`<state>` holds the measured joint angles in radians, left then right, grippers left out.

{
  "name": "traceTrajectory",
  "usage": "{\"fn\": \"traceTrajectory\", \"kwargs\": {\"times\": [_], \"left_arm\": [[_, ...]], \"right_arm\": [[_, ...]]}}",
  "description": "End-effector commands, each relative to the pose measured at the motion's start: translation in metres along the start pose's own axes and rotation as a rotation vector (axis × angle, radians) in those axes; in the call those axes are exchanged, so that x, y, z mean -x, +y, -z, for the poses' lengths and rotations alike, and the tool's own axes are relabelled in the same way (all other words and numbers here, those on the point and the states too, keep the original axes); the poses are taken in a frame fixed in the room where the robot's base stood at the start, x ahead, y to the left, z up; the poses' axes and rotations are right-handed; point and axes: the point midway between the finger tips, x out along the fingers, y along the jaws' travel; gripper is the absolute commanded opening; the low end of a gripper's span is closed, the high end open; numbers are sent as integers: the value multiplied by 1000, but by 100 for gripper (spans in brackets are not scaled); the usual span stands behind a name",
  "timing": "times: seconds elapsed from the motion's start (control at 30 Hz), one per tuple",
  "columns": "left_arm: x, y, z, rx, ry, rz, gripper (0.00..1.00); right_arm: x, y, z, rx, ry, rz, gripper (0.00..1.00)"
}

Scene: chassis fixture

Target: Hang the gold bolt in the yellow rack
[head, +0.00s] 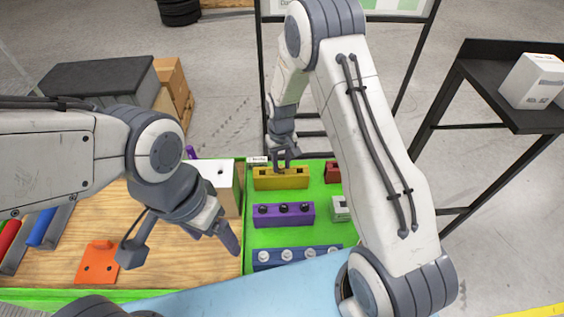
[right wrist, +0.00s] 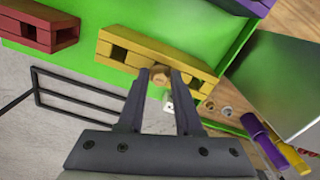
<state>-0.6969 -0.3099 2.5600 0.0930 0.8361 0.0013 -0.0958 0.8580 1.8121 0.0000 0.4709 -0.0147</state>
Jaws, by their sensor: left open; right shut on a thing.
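The yellow rack (head: 294,183) stands on the green mat, near its far edge; it also shows in the right wrist view (right wrist: 136,47). My right gripper (head: 280,164) reaches down to the rack's left part. In the right wrist view its fingers (right wrist: 160,80) are shut on the gold bolt (right wrist: 161,74), whose head shows between the fingertips, right at the rack. The bolt's shank is hidden, so I cannot tell whether it sits in a slot. My left gripper (head: 182,246) is open and empty above the wooden board.
A purple rack (head: 284,220) with dark bolts and a blue rack (head: 270,258) with silver bolts stand nearer on the green mat (head: 268,237). A red rack (head: 333,173) and a grey block (head: 340,212) are to the right. An orange piece (head: 97,268) lies left on the wooden board.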

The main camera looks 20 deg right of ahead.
Motion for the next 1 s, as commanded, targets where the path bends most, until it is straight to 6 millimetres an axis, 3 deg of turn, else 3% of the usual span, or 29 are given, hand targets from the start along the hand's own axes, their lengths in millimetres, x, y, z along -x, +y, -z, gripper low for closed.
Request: {"fn": "traceTrajectory", "kwargs": {"times": [0.47,0.5,0.57,0.6,1.0], "left_arm": [[-7,0,0,0,0,0,81],[-7,0,0,0,0,0,81],[-7,0,0,0,0,0,81],[-7,0,0,0,0,0,81],[-1,0,0,-1,0,0,81]], "right_arm": [[-10,0,0,0,0,0,0],[-10,0,0,0,0,0,41],[-10,0,0,0,0,0,64],[-10,0,0,0,0,0,69],[-3,0,0,0,0,0,69]]}}
